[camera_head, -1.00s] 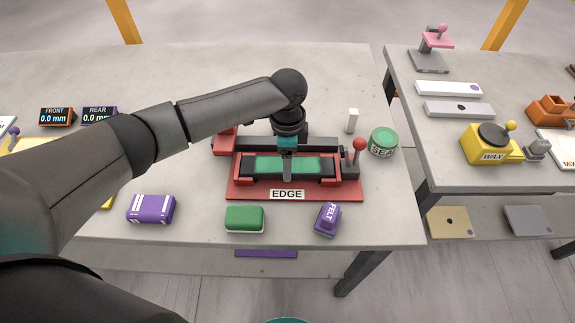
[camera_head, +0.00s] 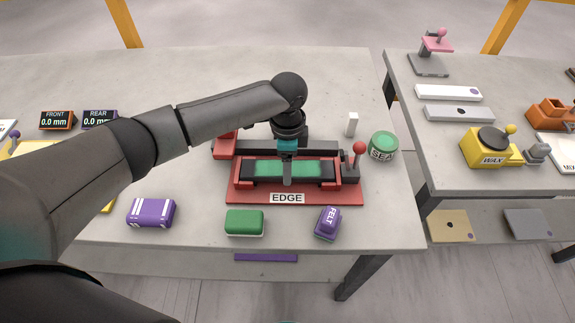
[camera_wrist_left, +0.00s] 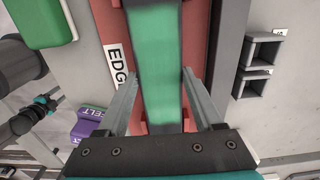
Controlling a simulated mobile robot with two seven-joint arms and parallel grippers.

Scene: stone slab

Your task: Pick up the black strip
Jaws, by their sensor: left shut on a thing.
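The black strip (camera_head: 245,169) lies lengthwise in the red EDGE fixture (camera_head: 240,197), with black ends and a green middle. In the left wrist view the strip (camera_wrist_left: 152,60) runs up between my fingers, its green face towards the camera. My left gripper (camera_head: 287,178) points straight down over the strip's middle and is shut on it. Its two grey fingers (camera_wrist_left: 160,85) lie along the strip's two long sides. The strip looks level and still within the fixture; any gap below it is hidden. Part of my right arm, with a teal band (camera_wrist_left: 44,100), shows small in the left wrist view; its jaws are unclear.
A red-knobbed lever (camera_head: 359,148) stands at the fixture's right end, near a green SEAL tin (camera_head: 384,146) and a white block (camera_head: 352,124). A green block (camera_head: 245,222), a purple FELT block (camera_head: 327,222) and a striped purple block (camera_head: 151,212) lie in front.

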